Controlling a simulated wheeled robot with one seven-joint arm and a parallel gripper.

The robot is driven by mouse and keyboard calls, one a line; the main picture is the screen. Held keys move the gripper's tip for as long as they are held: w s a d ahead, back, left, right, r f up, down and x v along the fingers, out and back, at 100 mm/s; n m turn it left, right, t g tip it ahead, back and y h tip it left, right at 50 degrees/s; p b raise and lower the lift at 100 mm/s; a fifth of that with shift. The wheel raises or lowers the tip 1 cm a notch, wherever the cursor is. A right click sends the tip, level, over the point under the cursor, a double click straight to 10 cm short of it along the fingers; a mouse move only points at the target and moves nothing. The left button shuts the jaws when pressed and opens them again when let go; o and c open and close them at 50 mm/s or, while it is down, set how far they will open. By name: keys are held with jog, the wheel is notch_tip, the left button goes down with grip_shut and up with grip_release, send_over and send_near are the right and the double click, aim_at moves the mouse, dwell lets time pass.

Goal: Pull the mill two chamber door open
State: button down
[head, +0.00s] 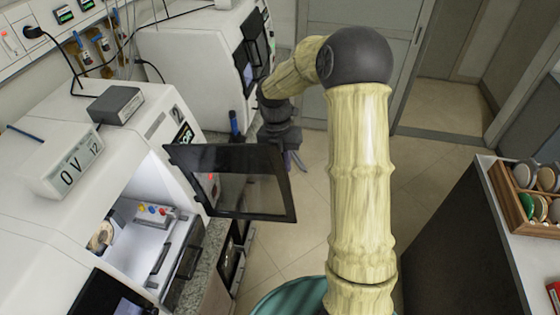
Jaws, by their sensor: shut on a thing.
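The mill two body (140,125) is the near white machine at left, with a "2" on its face. Its chamber door (238,205), a dark-framed glass panel, stands swung well out from the body, over the aisle. The lit chamber (150,222) shows a round part and small red, yellow and blue knobs. My gripper (292,160) is at the far side of the door, by its upper right corner, shut on the door. The door partly hides the fingers, and the exact grip point is not visible.
Another white machine (190,50) with a dark door (255,45) stands behind. A small display box (72,165) sits on mill two. At right, a dark-sided counter (450,240) holds a wooden rack of discs (530,195). The tiled floor (290,225) between is clear.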

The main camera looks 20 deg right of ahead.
jog(key=shift+w, duration=0.15)
jog(key=c, duration=1.5)
grip_release()
jog(key=shift+w+a, duration=0.1)
jog(key=shift+r, duration=0.1)
jog(key=b+v, duration=0.3)
jog(key=v, duration=1.4)
jog(key=shift+w+a+b, duration=0.1)
jog(key=shift+b, duration=0.25)
